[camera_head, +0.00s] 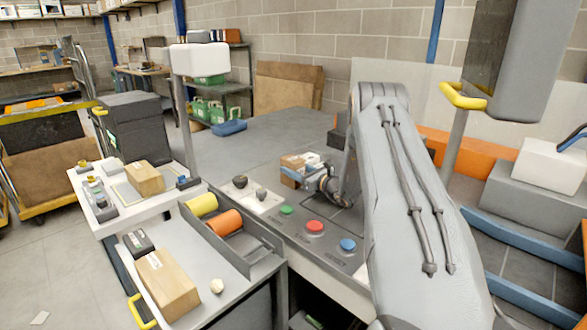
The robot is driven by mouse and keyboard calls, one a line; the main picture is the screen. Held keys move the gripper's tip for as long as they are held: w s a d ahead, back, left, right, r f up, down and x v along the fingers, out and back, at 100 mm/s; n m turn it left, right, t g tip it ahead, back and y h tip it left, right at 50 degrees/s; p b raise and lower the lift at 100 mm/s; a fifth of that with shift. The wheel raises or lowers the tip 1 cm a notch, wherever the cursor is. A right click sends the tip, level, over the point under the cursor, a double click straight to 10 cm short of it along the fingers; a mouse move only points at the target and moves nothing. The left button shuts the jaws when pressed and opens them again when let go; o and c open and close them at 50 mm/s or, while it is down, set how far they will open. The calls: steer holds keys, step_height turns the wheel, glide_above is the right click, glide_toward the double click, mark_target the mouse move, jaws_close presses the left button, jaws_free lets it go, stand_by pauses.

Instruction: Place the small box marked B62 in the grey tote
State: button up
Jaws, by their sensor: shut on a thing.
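My gripper (294,178) is at the far end of my arm, low over the grey worktop beyond the coloured buttons. It is shut on a small brown box (291,162), partly hidden by the fingers. I cannot read a B62 mark on it. A small white item (311,159) shows right behind or beside the box; I cannot tell if they touch. No open grey tote is clear to me; a dark grey shape (338,139) behind my arm is mostly hidden.
Green, red (314,228) and blue buttons sit on the console before my gripper. Left of it are a tray with yellow and orange rolls (225,222), cardboard boxes (168,284) and a dark bin (139,125). Grey blocks (530,195) stand at right. The worktop behind is clear.

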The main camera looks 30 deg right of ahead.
steer(key=shift+f, duration=0.1)
steer(key=o, duration=1.1)
steer(key=shift+o, duration=0.2)
